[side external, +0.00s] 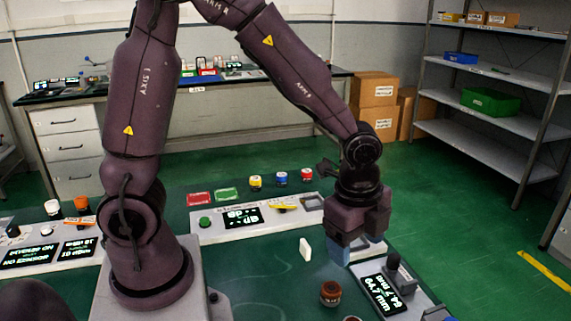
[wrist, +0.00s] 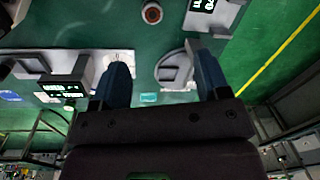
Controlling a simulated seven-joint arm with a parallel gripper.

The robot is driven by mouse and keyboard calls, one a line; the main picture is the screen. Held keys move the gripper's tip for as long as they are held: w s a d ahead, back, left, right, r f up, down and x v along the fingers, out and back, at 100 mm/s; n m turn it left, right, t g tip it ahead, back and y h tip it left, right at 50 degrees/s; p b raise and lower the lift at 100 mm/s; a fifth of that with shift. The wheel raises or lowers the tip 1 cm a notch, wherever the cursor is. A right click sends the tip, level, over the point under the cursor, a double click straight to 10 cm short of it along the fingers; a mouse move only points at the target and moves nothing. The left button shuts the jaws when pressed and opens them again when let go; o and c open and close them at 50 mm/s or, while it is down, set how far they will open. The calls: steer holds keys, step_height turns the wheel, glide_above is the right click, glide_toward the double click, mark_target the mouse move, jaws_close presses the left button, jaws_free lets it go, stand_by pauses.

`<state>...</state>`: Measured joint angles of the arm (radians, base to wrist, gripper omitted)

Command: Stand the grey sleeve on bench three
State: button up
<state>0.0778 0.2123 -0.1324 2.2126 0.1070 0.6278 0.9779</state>
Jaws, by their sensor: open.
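My gripper (side external: 357,247) is open, pointing down over the right part of the green worktop. Its two blue fingers also show in the wrist view (wrist: 161,62), wide apart. Between them, nearer the right finger, a pale round piece with a grey part (wrist: 175,71) is visible below; I cannot tell whether it is the grey sleeve. No sleeve stands out clearly in the side view, where the gripper hides the surface behind it. I cannot make out which surface is bench three.
A station with a lit display (side external: 243,217) stands behind the gripper, and another display unit (side external: 384,293) stands close at right. A small white piece (side external: 306,249) and a brown-red round jar (side external: 330,293) are on the worktop. Green worktop is clear left of them.

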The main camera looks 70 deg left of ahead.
steer(key=s+a+r+n+t, duration=0.2)
steer(key=s+a+r+n, duration=0.1)
steer(key=s+r+n, duration=0.3)
steer(key=s+a+r+n+t, duration=0.2)
steer(key=s+r+n, duration=0.4)
steer(key=r+n, duration=0.2)
steer(key=shift+a+r+n, duration=0.3)
steer(key=shift+a+r, duration=0.1)
steer(key=shift+r, duration=0.15)
